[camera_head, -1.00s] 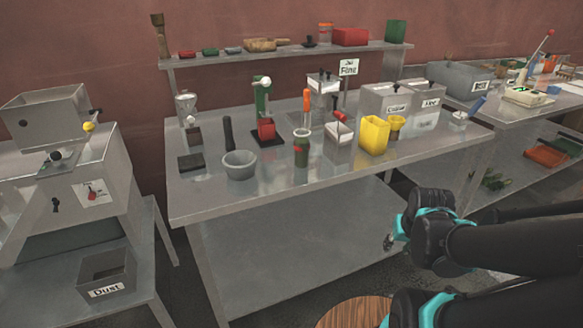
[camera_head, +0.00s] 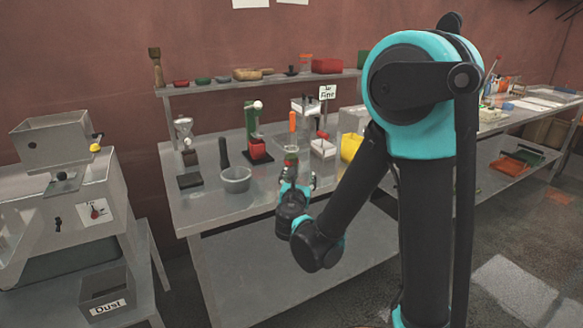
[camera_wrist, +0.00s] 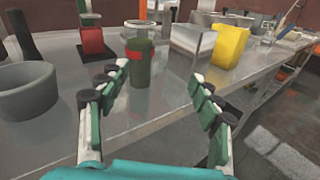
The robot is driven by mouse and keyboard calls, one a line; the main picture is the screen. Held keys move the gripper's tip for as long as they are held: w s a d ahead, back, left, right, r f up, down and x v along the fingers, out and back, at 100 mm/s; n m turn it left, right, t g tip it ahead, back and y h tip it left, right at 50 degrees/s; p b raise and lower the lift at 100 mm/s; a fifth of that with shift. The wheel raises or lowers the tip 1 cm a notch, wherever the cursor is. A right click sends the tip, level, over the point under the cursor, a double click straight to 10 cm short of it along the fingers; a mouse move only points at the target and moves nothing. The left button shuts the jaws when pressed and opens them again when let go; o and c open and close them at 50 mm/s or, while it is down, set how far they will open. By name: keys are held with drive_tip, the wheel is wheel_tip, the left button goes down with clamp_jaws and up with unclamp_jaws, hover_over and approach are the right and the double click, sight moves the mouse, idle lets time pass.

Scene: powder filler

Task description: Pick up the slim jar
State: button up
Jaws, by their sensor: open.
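The slim jar (camera_wrist: 138,76), a dark green see-through cylinder with a red band, stands upright on the metal bench near its front edge. In the head view its upper part (camera_head: 291,155) shows just beyond my gripper, which hides its lower part. My gripper (camera_head: 297,184) is low in front of the jar. In the wrist view my gripper (camera_wrist: 158,76) is open, its fingers spread and nothing held. The jar stands ahead between the fingers, closer to the left fingertip.
A grey mortar bowl (camera_head: 236,179) stands left of the jar, with a dark pestle (camera_head: 224,153) behind it. A red cup in a stand (camera_head: 256,150) is behind. A yellow container (camera_wrist: 230,46) stands to the right.

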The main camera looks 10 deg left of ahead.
sight(291, 159)
drive_tip(key=w+a, duration=0.1)
drive_tip(key=w, duration=0.2)
drive_tip(key=w+a+n, duration=0.1)
drive_tip(key=w, duration=0.3)
drive_tip(key=w+a+n+y, duration=0.1)
drive_tip(key=w, duration=0.2)
drive_tip(key=shift+w+a+r+t, duration=0.25)
drive_tip(key=shift+w+r+t, duration=0.05)
drive_tip(key=shift+w, duration=0.05)
drive_tip(key=shift+w+a, duration=0.2)
drive_tip(key=shift+w, duration=3)
clamp_jaws()
